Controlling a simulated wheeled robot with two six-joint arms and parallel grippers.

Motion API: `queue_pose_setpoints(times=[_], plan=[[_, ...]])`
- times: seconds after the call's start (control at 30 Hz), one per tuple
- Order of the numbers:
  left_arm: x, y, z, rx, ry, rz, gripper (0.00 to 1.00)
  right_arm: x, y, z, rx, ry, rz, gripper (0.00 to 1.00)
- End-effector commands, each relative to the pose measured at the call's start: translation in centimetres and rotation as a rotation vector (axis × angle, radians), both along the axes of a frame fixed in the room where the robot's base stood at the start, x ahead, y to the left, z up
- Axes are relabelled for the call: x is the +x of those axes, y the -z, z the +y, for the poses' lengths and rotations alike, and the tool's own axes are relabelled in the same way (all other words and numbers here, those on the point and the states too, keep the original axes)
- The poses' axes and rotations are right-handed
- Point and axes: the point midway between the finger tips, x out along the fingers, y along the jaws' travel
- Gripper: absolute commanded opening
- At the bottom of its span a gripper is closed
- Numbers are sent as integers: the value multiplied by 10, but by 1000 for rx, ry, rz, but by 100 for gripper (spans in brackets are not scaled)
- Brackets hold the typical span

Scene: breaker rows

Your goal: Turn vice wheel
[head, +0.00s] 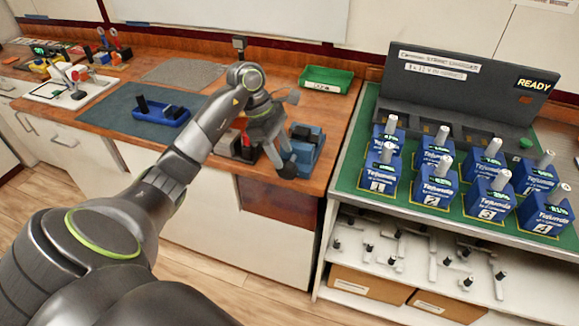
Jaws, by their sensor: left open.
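A blue bench vice (310,158) sits at the front edge of the wooden workbench, right of centre in the head view. My left arm reaches in from the lower left. Its grey gripper (276,158) points down just left of the vice and hides part of it. The gripper is open. Its fingertips are close to a dark round part at the front of the vice, which may be the wheel; I cannot tell whether they touch it. My right gripper is not in view.
The wooden bench (310,103) also holds a green tray (326,75), a dark mat (112,112) and a blue tool holder (163,115). At right, a green-topped stand (350,181) carries several numbered blue units and a grey panel marked READY (480,75).

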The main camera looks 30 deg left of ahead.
Motion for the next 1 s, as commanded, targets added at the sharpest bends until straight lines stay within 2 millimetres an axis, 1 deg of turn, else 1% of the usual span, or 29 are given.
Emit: queue_pose_setpoints(times=[0.03, 0.1, 0.2, 0.3, 0.5, 0.73, 1.0], plan=[[0, 9, -6, -4, 1, 5, 45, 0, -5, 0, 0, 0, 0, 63], [2, 21, -10, -4, 0, 4, 45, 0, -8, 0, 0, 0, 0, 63], [3, 36, -16, -4, 0, 4, 45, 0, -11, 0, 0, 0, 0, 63], [4, 47, -20, -2, 1, 1, 45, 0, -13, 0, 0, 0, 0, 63], [5, 57, -23, -1, 0, 0, 45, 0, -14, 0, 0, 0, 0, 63], [5, 57, -23, 0, 1, 0, 45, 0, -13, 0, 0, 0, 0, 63], [5, 57, -23, 0, 1, 0, 10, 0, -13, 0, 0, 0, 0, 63]])
